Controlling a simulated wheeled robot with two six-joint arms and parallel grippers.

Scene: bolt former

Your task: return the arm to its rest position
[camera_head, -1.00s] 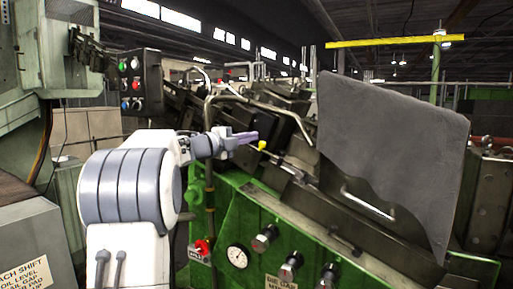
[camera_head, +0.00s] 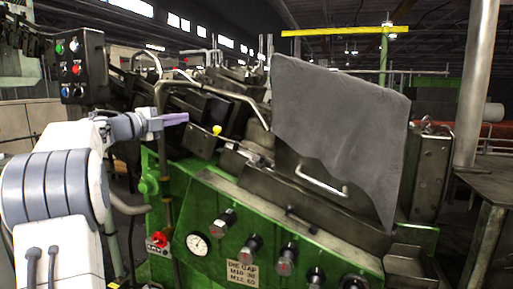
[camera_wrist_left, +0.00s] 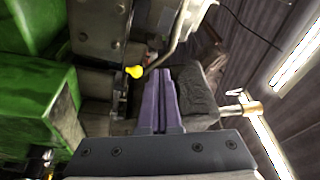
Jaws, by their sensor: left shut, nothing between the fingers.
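My left gripper (camera_head: 174,119) is in the head view at the left, at the end of my white and grey arm. Its purple fingers are shut with nothing between them. The closed fingers also show in the left wrist view (camera_wrist_left: 164,85). The gripper appears left of a small yellow knob (camera_head: 217,130) on the bolt former; the knob also shows in the left wrist view (camera_wrist_left: 134,71), left of the fingertips. My right gripper is not in view.
The green bolt former (camera_head: 170,235) fills the middle, with a gauge (camera_head: 198,244) and several black knobs on its front. A grey sheet-like cover (camera_head: 335,125) stands on it. A button box (camera_head: 80,66) is behind my arm. A metal table (camera_head: 490,182) is at the right.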

